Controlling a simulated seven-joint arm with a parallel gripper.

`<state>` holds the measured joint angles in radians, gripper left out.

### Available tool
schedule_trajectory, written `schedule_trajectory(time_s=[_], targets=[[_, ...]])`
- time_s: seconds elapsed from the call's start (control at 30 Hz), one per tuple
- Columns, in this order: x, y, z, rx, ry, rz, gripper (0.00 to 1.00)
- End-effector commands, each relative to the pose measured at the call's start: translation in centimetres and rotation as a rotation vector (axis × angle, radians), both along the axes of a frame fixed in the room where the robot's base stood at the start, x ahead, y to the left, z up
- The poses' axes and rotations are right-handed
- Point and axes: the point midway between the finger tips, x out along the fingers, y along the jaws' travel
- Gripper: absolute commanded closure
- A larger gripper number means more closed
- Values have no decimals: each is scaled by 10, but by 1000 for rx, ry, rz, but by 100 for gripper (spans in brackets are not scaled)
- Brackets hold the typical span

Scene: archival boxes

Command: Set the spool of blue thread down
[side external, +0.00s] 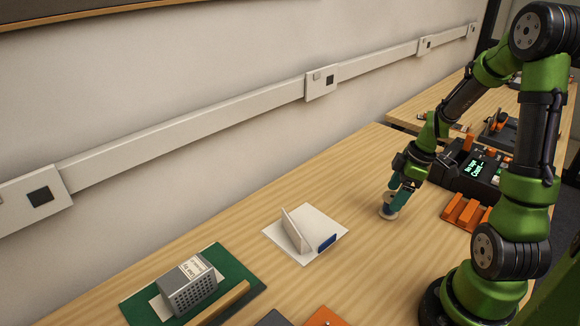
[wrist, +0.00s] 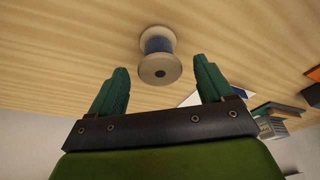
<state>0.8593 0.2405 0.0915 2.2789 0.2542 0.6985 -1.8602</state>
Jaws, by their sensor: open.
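The spool of blue thread (side external: 387,211) has pale flanges and blue thread between them. In the side view it stands on the bare wooden table, below my gripper (side external: 398,196). In the wrist view the spool (wrist: 157,44) shows just ahead of my gripper (wrist: 161,67), in line with the gap between the green fingers. The fingers are apart, with a visible gap on both sides of the spool's near flange. Part of the spool is hidden by the fingers in the side view.
A white board (side external: 275,230) with an upright panel and a blue block (side external: 327,242) lies left of the spool. A green mat (side external: 236,266) carries a grey perforated box (side external: 190,290).

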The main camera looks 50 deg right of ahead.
Motion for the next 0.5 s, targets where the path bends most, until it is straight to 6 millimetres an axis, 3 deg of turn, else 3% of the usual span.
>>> schedule_trajectory(time_s=[0.23,0.5], targets=[[-12,-9,54,-6,-5,-2,20],[-18,-11,82,-3,-2,-4,20]])
